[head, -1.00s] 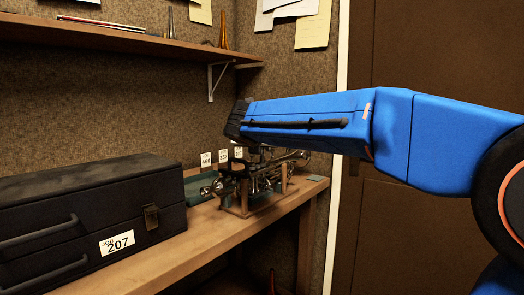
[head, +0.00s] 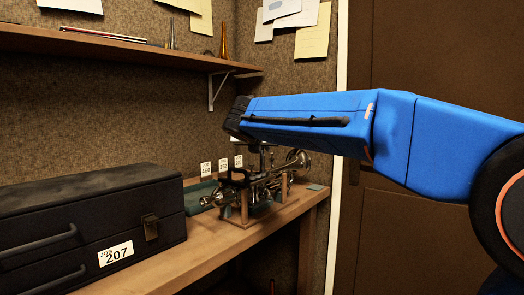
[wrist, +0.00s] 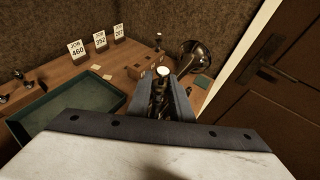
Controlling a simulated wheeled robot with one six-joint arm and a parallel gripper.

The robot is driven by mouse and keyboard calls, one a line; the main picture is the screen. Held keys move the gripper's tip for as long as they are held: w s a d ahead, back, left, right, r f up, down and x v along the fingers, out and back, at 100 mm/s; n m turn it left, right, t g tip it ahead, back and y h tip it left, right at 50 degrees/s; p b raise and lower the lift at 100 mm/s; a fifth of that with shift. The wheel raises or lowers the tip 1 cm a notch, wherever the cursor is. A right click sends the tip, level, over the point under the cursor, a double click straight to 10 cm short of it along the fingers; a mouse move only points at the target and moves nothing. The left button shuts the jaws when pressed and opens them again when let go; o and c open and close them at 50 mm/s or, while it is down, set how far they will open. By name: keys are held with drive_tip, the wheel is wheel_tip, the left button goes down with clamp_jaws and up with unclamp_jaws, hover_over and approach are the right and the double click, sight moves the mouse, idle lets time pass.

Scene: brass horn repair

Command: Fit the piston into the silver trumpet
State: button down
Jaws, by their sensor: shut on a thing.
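The silver trumpet (head: 262,190) lies on a wooden stand (head: 238,216) on the bench in the head view. Its flared bell (wrist: 197,57) shows to the right of the fingers in the wrist view. My gripper (wrist: 162,84) is over the trumpet's valve area, its two dark fingers shut on a slim piece, apparently the piston (wrist: 162,71), with a pale round top. The piston's lower part is hidden between the fingers and metal parts of the trumpet, so I cannot tell whether it is inside a valve casing. In the head view, my arm partly covers the gripper.
A black case (head: 90,220) marked JOB 207 fills the bench's left front. A green tray (wrist: 70,112) lies left of the gripper, with job cards (wrist: 100,40) behind. A shelf (head: 120,46) hangs above. A brown door (head: 440,70) stands at right.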

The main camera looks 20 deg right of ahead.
sight(261, 162)
drive_tip(key=shift+r, duration=0.55)
idle(0.7)
drive_tip(key=shift+f, duration=3.25)
idle(0.6)
drive_tip(key=c, duration=1.5)
unclamp_jaws()
drive_tip(key=v, duration=1.7)
drive_tip(key=shift+s+r, duration=0.15)
drive_tip(key=shift+s, duration=0.05)
